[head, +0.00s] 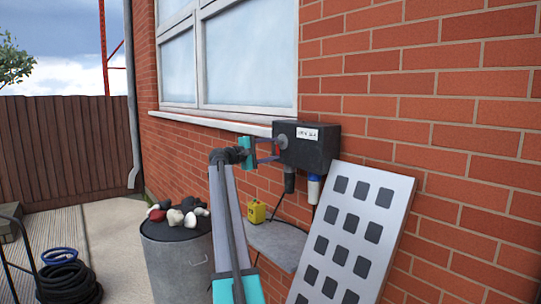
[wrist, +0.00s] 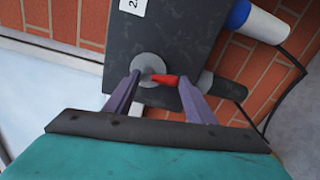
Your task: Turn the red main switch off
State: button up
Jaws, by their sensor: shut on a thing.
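The red main switch (wrist: 165,79) is a small red handle on a round grey disc (wrist: 148,62), on the face of a dark box (wrist: 178,35). In the wrist view the handle points to the right. My gripper (wrist: 157,80) has one finger on each side of the disc and handle and is shut on the switch. In the head view my gripper (head: 275,148) reaches the left face of the box (head: 318,155), which is on the brick wall. A bit of red (head: 277,150) shows there between the fingers; the rest is hidden.
A perforated grey panel (head: 393,205) leans on the wall right of my arm. A shelf (head: 275,243) with a yellow box (head: 256,212) is below. A grey bin (head: 180,262) heaped with objects stands left. Two connectors (head: 314,188) hang under the box. A window ledge (head: 205,120) is close by.

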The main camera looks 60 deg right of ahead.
jog(key=shift+s+d+f+m, duration=0.15)
jog(key=shift+s+f+m, duration=0.35)
jog(key=shift+m, duration=0.4)
jog(key=shift+w+f, duration=0.15)
jog(key=o, duration=0.9)
jog(key=shift+c, duration=0.2)
jog(key=shift+w+r, duration=0.15)
jog(key=shift+r, duration=0.1)
